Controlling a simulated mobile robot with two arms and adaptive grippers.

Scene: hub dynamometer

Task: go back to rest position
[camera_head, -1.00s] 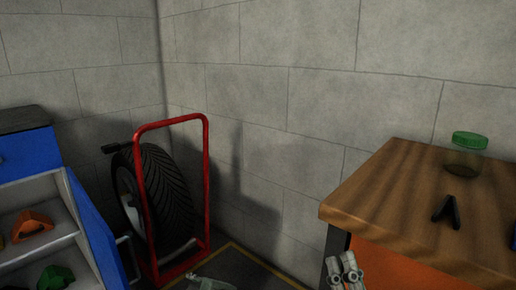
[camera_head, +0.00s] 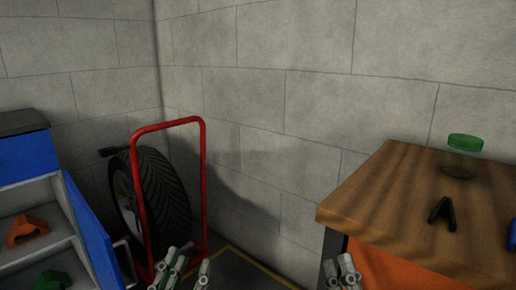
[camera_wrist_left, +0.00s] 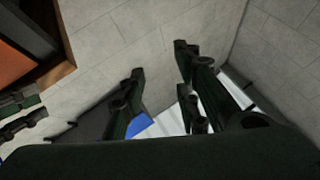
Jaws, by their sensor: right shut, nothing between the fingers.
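My left gripper (camera_head: 187,270) is at the bottom of the head view, in front of the red hand truck's base. Its fingers are apart with nothing between them; they also show spread in the left wrist view (camera_wrist_left: 160,90).
The red hand truck (camera_head: 203,180) with a tire (camera_head: 165,200) stands in the corner. A blue cabinet (camera_head: 90,230) with its door open is on the left. A green-lidded jar (camera_head: 462,160) and a black clip-like item (camera_head: 442,212) are on the workbench. Floor shows between.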

